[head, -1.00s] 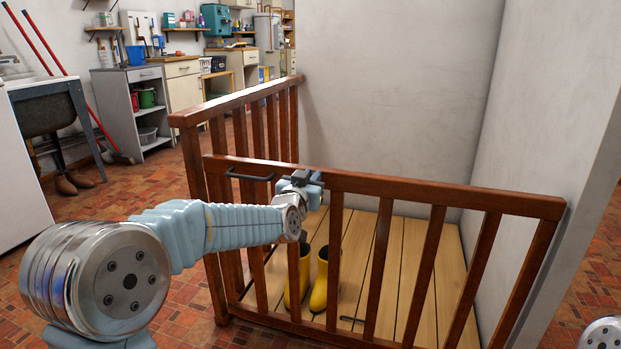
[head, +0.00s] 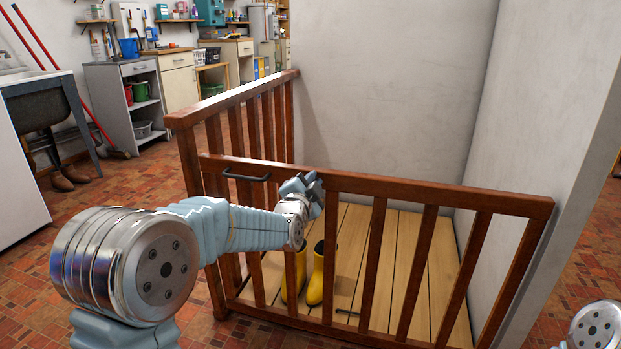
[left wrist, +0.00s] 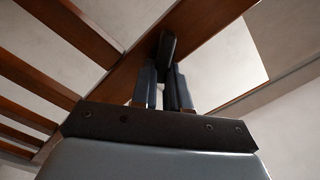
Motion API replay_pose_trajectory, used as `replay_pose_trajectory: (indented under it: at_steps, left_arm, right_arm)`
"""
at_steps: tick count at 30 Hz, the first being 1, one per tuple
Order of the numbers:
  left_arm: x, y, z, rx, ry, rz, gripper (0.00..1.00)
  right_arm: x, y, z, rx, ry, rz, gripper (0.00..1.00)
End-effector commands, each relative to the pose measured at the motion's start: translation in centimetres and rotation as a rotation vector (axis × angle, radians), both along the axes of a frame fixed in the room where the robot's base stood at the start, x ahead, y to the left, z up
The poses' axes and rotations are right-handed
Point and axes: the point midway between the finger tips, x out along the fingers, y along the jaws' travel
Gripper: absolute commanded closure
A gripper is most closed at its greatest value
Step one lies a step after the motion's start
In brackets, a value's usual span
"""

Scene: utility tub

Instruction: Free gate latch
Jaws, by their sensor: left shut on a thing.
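The wooden gate (head: 430,188) has slanting brown bars and a top rail. Its dark handle (head: 246,177) sits on the rail, left of my gripper. My left gripper (head: 314,184) is at the top rail, right of the handle. In the left wrist view, its two dark fingers (left wrist: 164,88) are close together on a small dark latch piece (left wrist: 167,46) at the underside of a brown rail. The latch is mostly hidden by the gripper in the head view. My right gripper is out of view.
Yellow boots (head: 316,277) stand on the plank floor (head: 385,255) behind the gate. A side railing (head: 235,98) runs back at the left. A pale wall (head: 535,110) closes the right. Tiled floor lies in front and left, with a grey shelf unit (head: 125,100) and a sink (head: 45,108) beyond.

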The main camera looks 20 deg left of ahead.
Motion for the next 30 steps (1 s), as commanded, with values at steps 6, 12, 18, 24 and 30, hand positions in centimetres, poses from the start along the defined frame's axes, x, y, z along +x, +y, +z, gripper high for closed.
replay_pose_trajectory:
  at_steps: [6,12,18,24,30]
  left_arm:
    - [0.0,-0.3,-0.4,0.205,-0.005,-0.002,1.0]
    - [0.0,-0.4,-0.7,0.378,-0.01,-0.002,1.0]
    - [0.0,-0.5,-1.0,0.513,-0.016,-0.001,1.0]
    - [0.0,-0.5,-1.2,0.603,-0.018,-0.002,1.0]
    - [0.0,-0.5,-1.3,0.647,-0.02,-0.003,1.0]
  right_arm:
    - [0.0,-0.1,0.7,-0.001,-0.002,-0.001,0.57]
    - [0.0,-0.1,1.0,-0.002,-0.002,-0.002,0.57]
    - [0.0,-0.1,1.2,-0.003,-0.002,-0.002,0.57]
    - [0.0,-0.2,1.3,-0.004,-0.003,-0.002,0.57]
    - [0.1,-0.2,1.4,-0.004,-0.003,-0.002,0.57]
